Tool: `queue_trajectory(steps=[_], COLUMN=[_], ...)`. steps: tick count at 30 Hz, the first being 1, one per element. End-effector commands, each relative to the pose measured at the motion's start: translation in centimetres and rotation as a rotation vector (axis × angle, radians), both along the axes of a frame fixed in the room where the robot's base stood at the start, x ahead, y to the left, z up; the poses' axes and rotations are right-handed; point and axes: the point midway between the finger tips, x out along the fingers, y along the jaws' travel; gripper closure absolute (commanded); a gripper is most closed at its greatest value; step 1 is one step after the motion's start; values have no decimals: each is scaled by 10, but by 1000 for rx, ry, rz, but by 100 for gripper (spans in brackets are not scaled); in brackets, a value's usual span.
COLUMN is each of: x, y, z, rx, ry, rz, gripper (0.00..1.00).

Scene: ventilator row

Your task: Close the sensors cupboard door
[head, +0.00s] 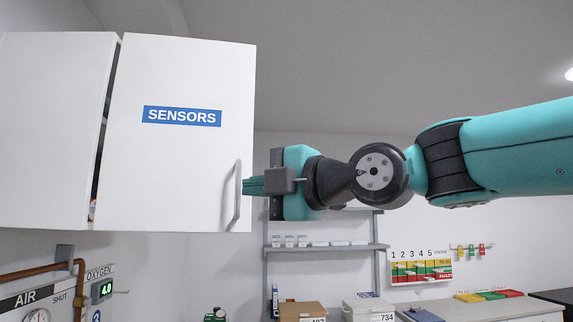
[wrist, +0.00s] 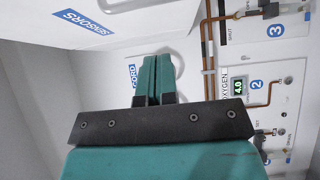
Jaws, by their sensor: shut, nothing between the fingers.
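The white cupboard door with a blue SENSORS label (head: 182,116) stands ajar in the head view. A dark gap along its left edge shows a little of the inside. Its upright grey handle (head: 237,195) is near the lower right edge. My gripper (head: 250,186) is shut and empty, its fingertips just right of the handle; I cannot tell whether they touch it. In the wrist view my closed fingers (wrist: 155,78) point away from the camera, and the SENSORS label (wrist: 84,20) shows at upper left.
A white cupboard panel (head: 55,130) adjoins the door's left side. Below are copper pipes (head: 35,270) and an oxygen gauge (head: 105,289). A wall shelf (head: 325,247) and boxes on a counter stand behind and below my arm. Open air surrounds the arm on the right.

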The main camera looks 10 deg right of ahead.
Motion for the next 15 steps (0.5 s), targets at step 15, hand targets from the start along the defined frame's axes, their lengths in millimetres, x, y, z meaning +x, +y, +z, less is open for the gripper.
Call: queue_trajectory(steps=[15], x=[51], y=[15], z=[0], rx=[1], ry=[1], rz=[-2], gripper=[100])
